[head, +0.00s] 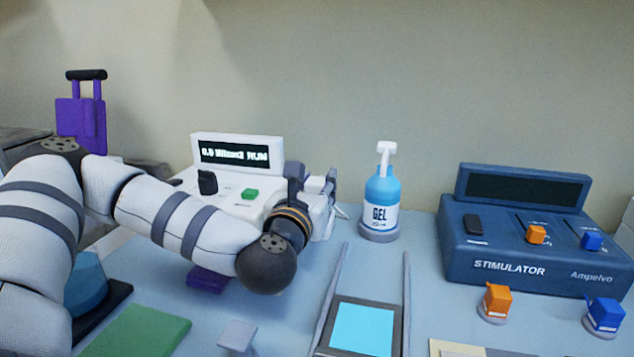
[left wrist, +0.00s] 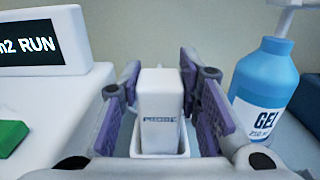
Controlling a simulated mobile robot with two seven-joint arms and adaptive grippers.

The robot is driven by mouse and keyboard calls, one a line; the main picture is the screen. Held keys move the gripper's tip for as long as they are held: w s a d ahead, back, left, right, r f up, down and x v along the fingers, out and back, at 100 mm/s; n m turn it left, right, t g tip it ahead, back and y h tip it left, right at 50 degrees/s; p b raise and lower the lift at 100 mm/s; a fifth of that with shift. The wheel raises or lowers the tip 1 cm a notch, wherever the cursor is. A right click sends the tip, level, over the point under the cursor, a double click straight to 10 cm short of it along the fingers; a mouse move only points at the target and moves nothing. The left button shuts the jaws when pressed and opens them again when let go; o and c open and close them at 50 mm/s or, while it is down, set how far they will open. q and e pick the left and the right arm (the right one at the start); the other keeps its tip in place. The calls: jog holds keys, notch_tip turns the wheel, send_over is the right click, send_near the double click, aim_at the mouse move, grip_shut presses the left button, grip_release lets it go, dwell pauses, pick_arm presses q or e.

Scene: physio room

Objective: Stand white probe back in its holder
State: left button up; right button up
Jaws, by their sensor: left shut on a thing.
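The white probe (left wrist: 160,90) stands upright between the purple pads of my left gripper (left wrist: 160,100) in the left wrist view. The gripper is shut on it. The probe's lower end sits within the rim of the white holder (left wrist: 140,142), at the side of the white console. I cannot tell how deep it reaches. In the head view my left gripper (head: 327,188) is beyond my dark wrist, at the console's right end, and the probe and holder are mostly hidden there. My right gripper is not in view.
The white console (head: 232,151) has a lit display and a green button. A blue gel bottle (head: 382,190) stands close to the right of my gripper. The blue stimulator (head: 530,245) is farther right. A framed cyan pad (head: 360,328) and a green block (head: 135,332) lie in front.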

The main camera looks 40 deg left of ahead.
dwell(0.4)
pick_arm(q)
jog(key=o, duration=1.2)
notch_tip(320, 180, up, 10)
jog(key=shift+f, duration=0.1)
